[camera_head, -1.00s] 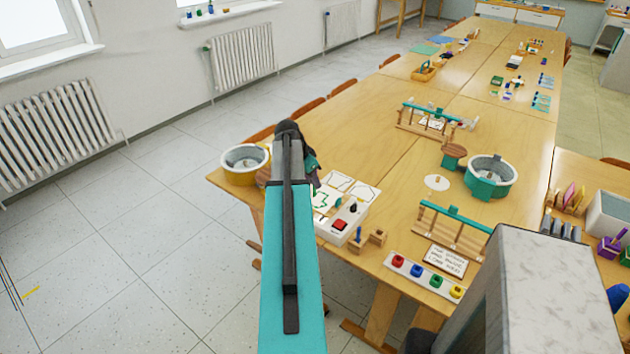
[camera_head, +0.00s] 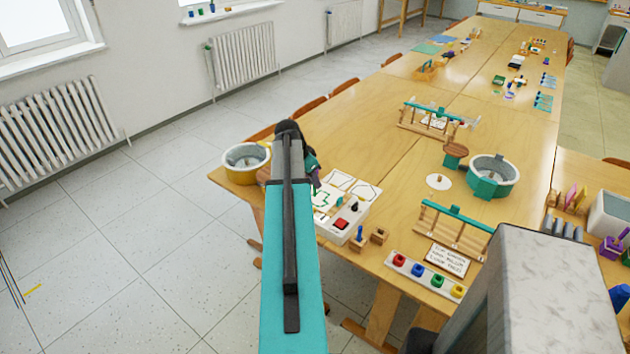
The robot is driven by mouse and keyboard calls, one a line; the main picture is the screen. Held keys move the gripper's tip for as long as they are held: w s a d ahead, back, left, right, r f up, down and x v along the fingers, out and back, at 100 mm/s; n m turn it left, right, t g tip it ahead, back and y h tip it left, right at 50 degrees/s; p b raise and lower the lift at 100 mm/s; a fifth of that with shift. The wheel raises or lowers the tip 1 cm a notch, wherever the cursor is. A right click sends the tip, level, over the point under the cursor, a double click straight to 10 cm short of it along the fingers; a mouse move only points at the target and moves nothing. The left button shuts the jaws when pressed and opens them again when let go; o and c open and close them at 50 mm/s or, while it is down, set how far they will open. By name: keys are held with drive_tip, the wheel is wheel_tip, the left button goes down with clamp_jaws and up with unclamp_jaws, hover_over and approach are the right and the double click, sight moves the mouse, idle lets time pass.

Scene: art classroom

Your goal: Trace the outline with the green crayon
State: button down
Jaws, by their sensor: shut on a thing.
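My gripper (camera_head: 314,178) is dark and sits at the far end of my teal arm, over the left edge of the white sheets on the near table. It is shut on a thin thing, taken as the green crayon, which is mostly hidden at this size. Just right of and below the fingertips, a sheet shows a green outline (camera_head: 324,200). Whether the tip touches the paper cannot be told. Other sheets (camera_head: 362,190) beside it carry dark outlines.
A white tray (camera_head: 330,233) with a red block stands in front of the sheets. Small wooden blocks (camera_head: 379,235) and a strip of coloured knobs (camera_head: 398,262) lie to the right.

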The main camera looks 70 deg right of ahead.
drive_tip(key=shift+w+a, duration=0.15)
drive_tip(key=shift+w, duration=0.05)
idle(0.4)
drive_tip(key=shift+w+d, duration=0.25)
drive_tip(key=shift+w, duration=0.8)
idle(1.3)
drive_tip(key=shift+r, duration=0.1)
idle(0.4)
drive_tip(key=shift+r+p, duration=0.7)
drive_tip(key=shift+r, duration=1.25)
drive_tip(key=shift+w, duration=0.1)
